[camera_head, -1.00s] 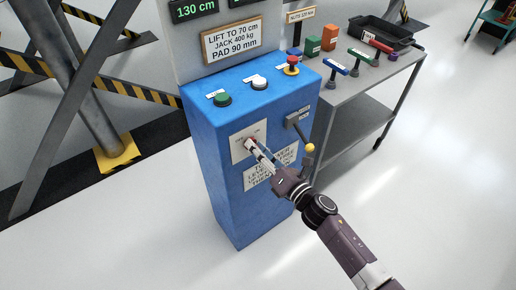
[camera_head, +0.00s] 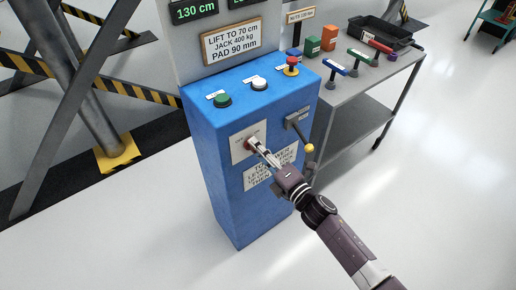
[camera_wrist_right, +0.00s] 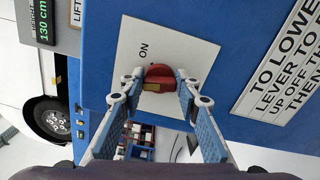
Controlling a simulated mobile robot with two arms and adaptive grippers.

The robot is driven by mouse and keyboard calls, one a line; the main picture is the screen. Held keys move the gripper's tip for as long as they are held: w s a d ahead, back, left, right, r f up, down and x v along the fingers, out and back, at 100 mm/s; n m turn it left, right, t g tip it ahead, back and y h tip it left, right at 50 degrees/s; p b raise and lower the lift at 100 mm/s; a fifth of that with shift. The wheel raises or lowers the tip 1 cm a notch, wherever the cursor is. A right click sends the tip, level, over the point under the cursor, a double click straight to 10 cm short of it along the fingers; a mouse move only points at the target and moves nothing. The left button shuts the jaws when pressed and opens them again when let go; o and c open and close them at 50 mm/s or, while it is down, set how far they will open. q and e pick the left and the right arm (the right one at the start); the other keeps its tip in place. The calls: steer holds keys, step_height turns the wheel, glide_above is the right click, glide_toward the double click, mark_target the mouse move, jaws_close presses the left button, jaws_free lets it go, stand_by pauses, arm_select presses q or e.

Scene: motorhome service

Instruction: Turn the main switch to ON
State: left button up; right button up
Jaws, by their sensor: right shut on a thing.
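The main switch is a red knob (camera_wrist_right: 160,78) with a yellow mark on it, set on a white plate (camera_wrist_right: 125,65) on the front of the blue control cabinet (camera_head: 228,190). The word ON stands on the plate, near the knob. My right gripper (camera_head: 254,147) reaches the plate from the lower right in the head view. In the right wrist view its two fingers (camera_wrist_right: 158,88) lie on either side of the knob, shut on it. The fingers hide part of the knob and plate, and I cannot tell its exact setting. My left gripper is not in view.
A lever with a yellow ball (camera_head: 309,148) stands close to the right of my gripper. Green (camera_head: 222,99), white (camera_head: 259,83) and red (camera_head: 291,62) buttons sit on the cabinet top. A grey table (camera_head: 345,88) with tools stands at the right. The floor at the lower right is clear.

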steer(key=m, duration=0.3)
steer(key=m+p, duration=0.1)
steer(key=m, duration=0.7)
steer(key=shift+f+p, duration=0.3)
steer(key=shift+p, duration=0.05)
steer(key=shift+m, duration=0.4)
steer(key=o, duration=1.2)
steer(key=shift+c, duration=0.2)
steer(key=shift+s, duration=0.1)
steer(key=v, duration=1.2)
steer(key=shift+a, duration=0.1)
